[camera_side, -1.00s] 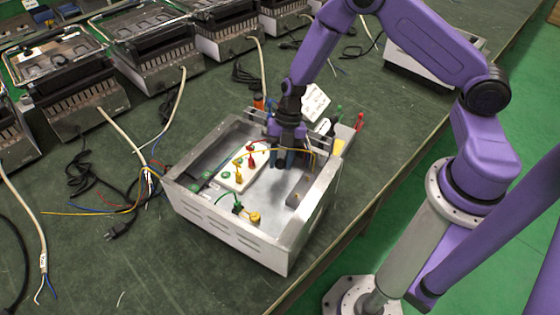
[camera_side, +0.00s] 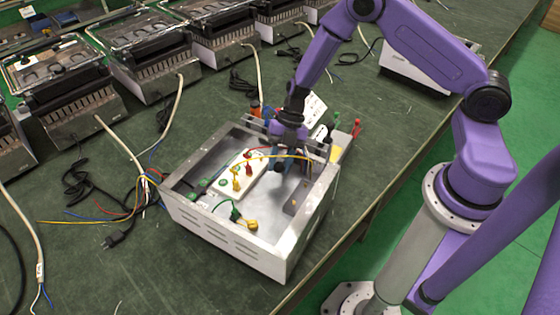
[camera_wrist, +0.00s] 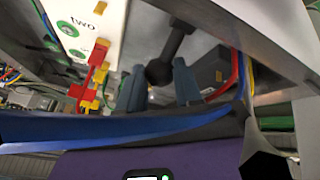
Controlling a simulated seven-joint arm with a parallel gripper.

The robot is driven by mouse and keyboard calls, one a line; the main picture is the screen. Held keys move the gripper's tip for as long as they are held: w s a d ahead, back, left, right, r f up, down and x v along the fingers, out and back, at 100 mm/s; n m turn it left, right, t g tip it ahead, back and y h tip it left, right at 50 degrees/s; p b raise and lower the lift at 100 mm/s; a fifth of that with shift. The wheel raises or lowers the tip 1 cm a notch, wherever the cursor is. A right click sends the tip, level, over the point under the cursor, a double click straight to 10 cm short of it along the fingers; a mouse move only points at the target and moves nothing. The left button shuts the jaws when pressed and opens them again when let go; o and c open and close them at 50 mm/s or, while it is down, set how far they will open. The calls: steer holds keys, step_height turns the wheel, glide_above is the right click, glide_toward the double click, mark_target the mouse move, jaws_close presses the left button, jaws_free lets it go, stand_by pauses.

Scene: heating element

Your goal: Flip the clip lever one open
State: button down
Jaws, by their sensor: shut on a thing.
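The white clip block (camera_side: 235,180) lies in the open metal box, with red (camera_side: 248,167) and yellow (camera_side: 236,184) levers raised. No "one" label is legible. My gripper (camera_side: 281,168) is inside the box, right of the block and apart from its levers. In the wrist view my gripper's fingers (camera_wrist: 160,88) are on either side of a dark round-ended piece (camera_wrist: 158,72); the contact is partly hidden.
The metal box's walls (camera_side: 225,243) surround the block. Red, yellow and blue wires (camera_wrist: 130,130) cross close to my fingers. Loose cables (camera_side: 115,220) lie left of the box.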

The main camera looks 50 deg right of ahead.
steer(key=c, duration=0.8)
jaws_free()
steer(key=shift+o, duration=0.2)
steer(key=shift+d, duration=0.1)
steer(key=v, duration=1.7)
steer(key=shift+r, duration=0.25)
